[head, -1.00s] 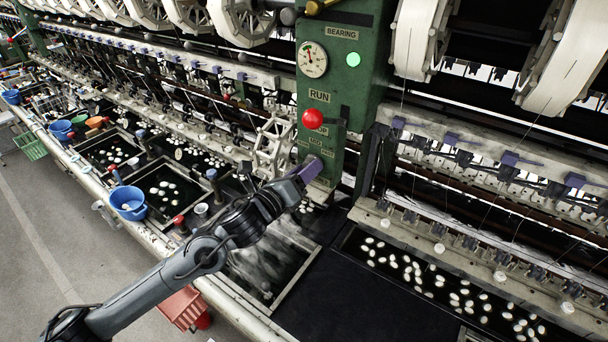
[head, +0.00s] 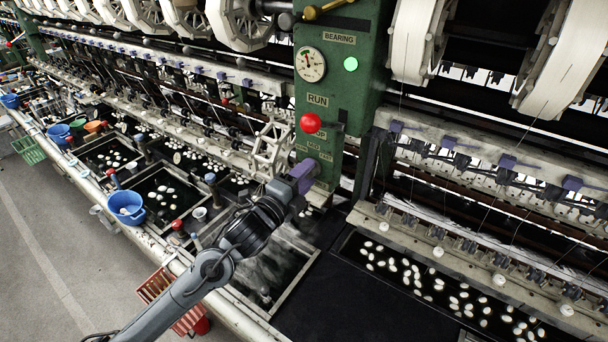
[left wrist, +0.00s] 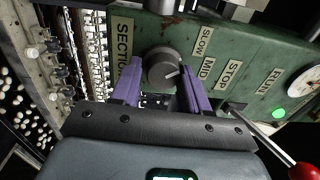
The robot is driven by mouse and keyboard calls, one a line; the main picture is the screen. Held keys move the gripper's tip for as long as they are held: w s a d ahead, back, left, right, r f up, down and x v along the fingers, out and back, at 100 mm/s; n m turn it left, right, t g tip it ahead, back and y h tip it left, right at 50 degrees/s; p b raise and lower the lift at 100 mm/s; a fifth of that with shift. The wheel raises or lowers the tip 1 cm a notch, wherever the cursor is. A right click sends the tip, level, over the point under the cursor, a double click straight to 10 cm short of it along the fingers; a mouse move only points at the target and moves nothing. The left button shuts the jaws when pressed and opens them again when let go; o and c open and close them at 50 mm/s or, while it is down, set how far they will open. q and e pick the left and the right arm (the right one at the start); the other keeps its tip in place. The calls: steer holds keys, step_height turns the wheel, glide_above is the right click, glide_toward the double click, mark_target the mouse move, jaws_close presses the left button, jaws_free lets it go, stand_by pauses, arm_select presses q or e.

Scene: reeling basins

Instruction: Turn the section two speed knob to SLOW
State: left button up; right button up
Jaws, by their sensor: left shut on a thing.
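The speed knob (left wrist: 162,68), a round dark grey knob with a white pointer line, sits on the green panel (left wrist: 265,62) in the left wrist view. Its line points right, roughly toward the MID label (left wrist: 207,69). The SLOW label (left wrist: 202,40) is above MID. A SECTION label (left wrist: 123,50), partly hidden, is left of the knob. My left gripper (left wrist: 160,74) has its purple fingers on both sides of the knob and is shut on it. In the head view my left gripper (head: 303,176) is at the green post's lower part and hides the knob. My right gripper is not in view.
A red-ball lever (head: 311,123) sticks out above my gripper, below the RUN label. A gauge (head: 310,63) and green lamp (head: 351,64) are higher on the post. Basins with white cocoons (head: 440,285) lie to the right. A blue bowl (head: 127,205) stands left.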

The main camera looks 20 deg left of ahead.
arm_select(q)
steer(key=shift+d+r+n, duration=0.1)
steer(key=shift+r+n, duration=0.4)
steer(key=shift+n, duration=0.4)
steer(key=o, duration=0.8)
steer(key=shift+o, duration=0.7)
steer(key=shift+f, duration=0.2)
steer(key=shift+f, duration=0.1)
steer(key=b+v, duration=0.2)
steer(key=v, duration=0.8)
steer(key=shift+s, duration=0.35)
